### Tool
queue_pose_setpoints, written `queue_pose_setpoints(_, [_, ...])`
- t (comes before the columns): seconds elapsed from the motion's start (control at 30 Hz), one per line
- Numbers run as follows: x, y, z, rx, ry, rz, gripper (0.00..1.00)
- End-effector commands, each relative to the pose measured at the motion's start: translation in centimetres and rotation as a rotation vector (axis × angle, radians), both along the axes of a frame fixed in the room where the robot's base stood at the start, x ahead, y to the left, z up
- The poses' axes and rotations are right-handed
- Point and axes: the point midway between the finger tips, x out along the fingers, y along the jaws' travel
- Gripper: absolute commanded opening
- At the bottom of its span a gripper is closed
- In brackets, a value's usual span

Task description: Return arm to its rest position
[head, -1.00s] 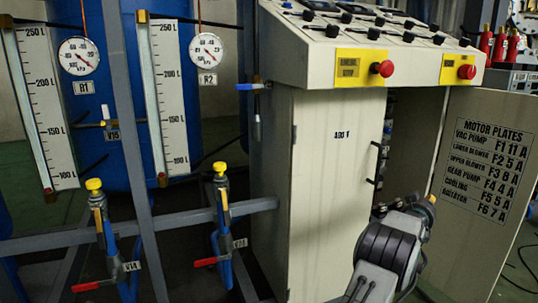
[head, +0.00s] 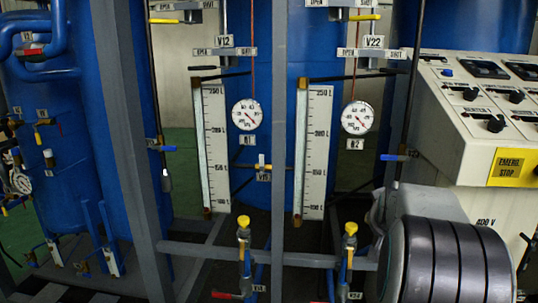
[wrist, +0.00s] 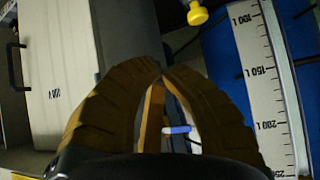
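My gripper (wrist: 163,69) shows in the wrist view with its two brown ribbed fingers meeting at the tips. Nothing is held between them. Through the gap behind the tips I see a blue-handled valve (wrist: 177,130), apart from the fingers. In the head view my arm fills the lower right corner, with its dark banded joint close to the camera. The gripper itself is not visible there.
The control cabinet (head: 455,150) stands at the right, close behind my arm; its pale panel (wrist: 55,70) shows in the wrist view. Blue tanks (head: 262,50), level scales (head: 317,150), round gauges (head: 357,117) and yellow-topped valves (head: 349,228) stand behind grey frame bars (head: 280,120).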

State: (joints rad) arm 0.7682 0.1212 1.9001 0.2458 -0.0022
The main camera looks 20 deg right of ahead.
Motion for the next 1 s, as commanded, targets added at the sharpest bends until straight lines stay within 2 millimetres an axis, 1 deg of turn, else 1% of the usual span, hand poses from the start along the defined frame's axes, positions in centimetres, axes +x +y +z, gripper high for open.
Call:
queue_pose_setpoints(0.03, [0.4, 3.7, 2.7, 0.022, 0.024, 0.059, 0.0])
queue_pose_setpoints(0.07, [0.3, 5.6, 3.3, 0.037, 0.041, 0.091, 0.0])
queue_pose_setpoints(0.1, [0.1, 8.1, 4.1, 0.055, 0.066, 0.131, 0.0])
queue_pose_setpoints(0.17, [-0.5, 12.0, 5.3, 0.082, 0.104, 0.195, 0.0])
queue_pose_setpoints(0.2, [-1.1, 14.5, 6.1, 0.1, 0.132, 0.238, 0.0])
queue_pose_setpoints(0.27, [-2.3, 18.1, 7.2, 0.123, 0.176, 0.304, 0.0])
queue_pose_setpoints(0.3, [-3.4, 20.5, 7.9, 0.138, 0.207, 0.348, 0.0])
queue_pose_setpoints(0.37, [-5.1, 23.6, 8.7, 0.157, 0.252, 0.411, 0.0])
queue_pose_setpoints(0.4, [-6.4, 25.5, 9.2, 0.168, 0.282, 0.451, 0.0])
queue_pose_setpoints(0.47, [-8.4, 27.9, 9.8, 0.182, 0.327, 0.508, 0.0])
queue_pose_setpoints(0.5, [-9.7, 29.3, 10.2, 0.19, 0.356, 0.542, 0.0])
queue_pose_setpoints(0.6, [-12.8, 31.9, 10.8, 0.203, 0.42, 0.618, 0.0])
queue_pose_setpoints(0.73, [-16.0, 33.9, 11.2, 0.212, 0.483, 0.688, 0.0])
queue_pose_setpoints(0.83, [-17.6, 34.7, 11.3, 0.216, 0.516, 0.722, 0.0])
queue_pose_setpoints(0.9, [-18.3, 35.0, 11.3, 0.216, 0.53, 0.737, 0.0])
queue_pose_setpoints(1.0, [-18.8, 35.2, 11.2, 0.218, 0.542, 0.747, 0.0])
